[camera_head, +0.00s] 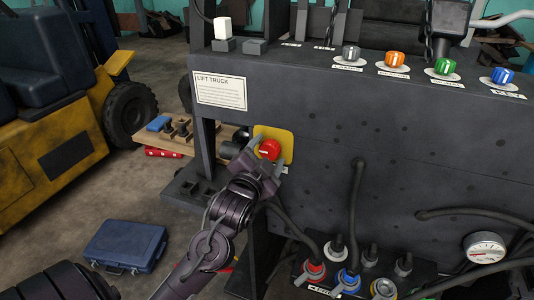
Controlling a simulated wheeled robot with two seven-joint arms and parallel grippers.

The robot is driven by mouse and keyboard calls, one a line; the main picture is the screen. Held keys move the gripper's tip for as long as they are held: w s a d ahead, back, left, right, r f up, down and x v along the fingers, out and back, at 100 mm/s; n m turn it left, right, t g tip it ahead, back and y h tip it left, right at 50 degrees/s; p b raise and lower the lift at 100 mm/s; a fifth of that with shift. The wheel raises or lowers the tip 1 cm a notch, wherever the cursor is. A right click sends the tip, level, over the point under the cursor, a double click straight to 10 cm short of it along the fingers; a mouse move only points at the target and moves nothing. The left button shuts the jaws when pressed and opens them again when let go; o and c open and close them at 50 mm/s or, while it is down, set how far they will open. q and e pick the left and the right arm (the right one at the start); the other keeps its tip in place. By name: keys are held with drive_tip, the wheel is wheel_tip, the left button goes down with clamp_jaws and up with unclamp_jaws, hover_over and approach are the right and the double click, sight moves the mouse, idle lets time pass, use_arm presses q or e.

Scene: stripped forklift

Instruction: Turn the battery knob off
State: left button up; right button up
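The red battery knob (269,149) sits on a yellow plate (287,142) on the front of the dark grey lift truck panel (330,120). A small pale mark shows on the knob's face. My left gripper (269,154) is at the knob from below, with its fingers spread on either side of it. The fingers look open around the knob; I cannot tell whether they touch it. The lower edge of the plate is partly hidden by the gripper. My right gripper is not in view.
Grey, orange, green and blue knobs (394,60) line the panel's top. Cables and connectors (348,281) with a gauge (485,248) are lower right. A blue case (125,245) lies on the floor. A yellow forklift (50,130) stands left.

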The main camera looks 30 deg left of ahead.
use_arm(q)
drive_tip(key=c, duration=0.8)
drive_tip(key=shift+c, duration=0.2)
drive_tip(key=n+p, duration=0.2)
drive_tip(key=n, duration=0.1)
drive_tip(key=shift+r+n, duration=0.1)
drive_tip(key=shift+n, duration=0.3)
drive_tip(key=n+p, duration=0.3)
drive_tip(key=n, duration=0.2)
drive_tip(key=n+p, duration=0.1)
drive_tip(key=n, duration=0.3)
drive_tip(key=shift+d+n+p, duration=0.1)
drive_tip(key=shift+n+p, duration=0.3)
drive_tip(key=n+p, duration=0.1)
drive_tip(key=n, duration=0.3)
drive_tip(key=shift+n, duration=0.3)
